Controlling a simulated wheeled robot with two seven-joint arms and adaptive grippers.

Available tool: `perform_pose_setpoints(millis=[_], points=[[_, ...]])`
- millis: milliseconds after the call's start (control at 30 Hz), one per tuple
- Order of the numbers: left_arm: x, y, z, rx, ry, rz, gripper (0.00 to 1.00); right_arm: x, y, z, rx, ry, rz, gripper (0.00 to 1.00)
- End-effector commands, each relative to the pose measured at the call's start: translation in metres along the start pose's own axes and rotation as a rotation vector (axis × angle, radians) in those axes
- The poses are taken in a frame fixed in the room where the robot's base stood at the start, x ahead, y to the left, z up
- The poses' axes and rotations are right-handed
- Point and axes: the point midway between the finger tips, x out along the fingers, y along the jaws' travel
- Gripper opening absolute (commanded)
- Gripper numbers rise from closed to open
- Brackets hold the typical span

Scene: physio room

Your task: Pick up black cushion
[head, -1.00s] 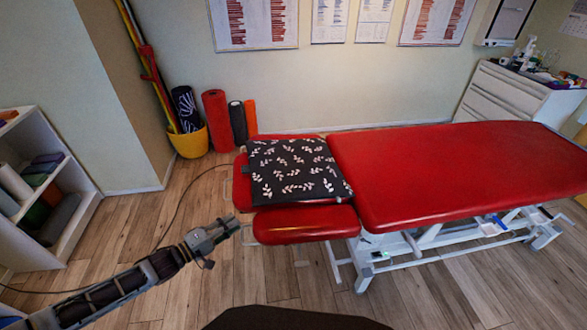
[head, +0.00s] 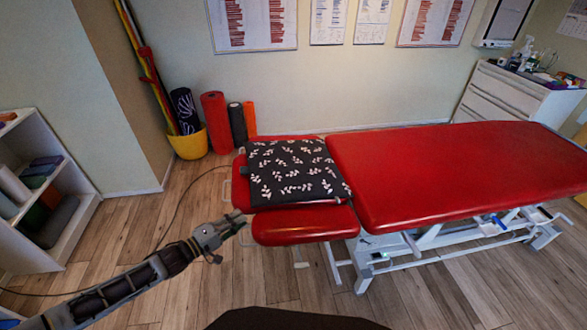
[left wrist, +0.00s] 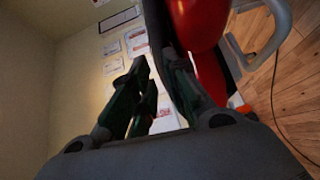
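The black cushion (head: 292,170) with white leaf prints lies on the red headrest section (head: 305,226) of the treatment table, covering much of it. My left gripper (head: 243,221) is just left of the headrest's front left edge, near the cushion's lower left corner. In the left wrist view its two dark green fingers (left wrist: 158,62) stand apart, with wall posters visible between them. A dark shape, probably the cushion's edge (left wrist: 160,28), rises close to the right finger; I cannot tell whether they touch. My right gripper is not in view.
The long red table top (head: 450,175) extends right on a white frame. A yellow bin (head: 188,143) and several rolls stand by the wall behind. A white shelf (head: 85,205) is at the left. A cable lies on the wooden floor. Floor in front is clear.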

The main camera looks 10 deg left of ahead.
Motion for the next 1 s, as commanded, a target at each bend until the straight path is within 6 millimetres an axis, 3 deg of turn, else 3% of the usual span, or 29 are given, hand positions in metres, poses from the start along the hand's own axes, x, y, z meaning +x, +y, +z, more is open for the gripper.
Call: perform_pose_setpoints(millis=[533, 1000], points=[[0.040, 0.000, -0.001, 0.000, 0.001, 0.002, 0.16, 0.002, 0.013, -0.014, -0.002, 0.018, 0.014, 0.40], [0.056, 0.000, 0.000, -0.001, 0.000, -0.001, 0.16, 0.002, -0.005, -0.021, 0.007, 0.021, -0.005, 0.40]])
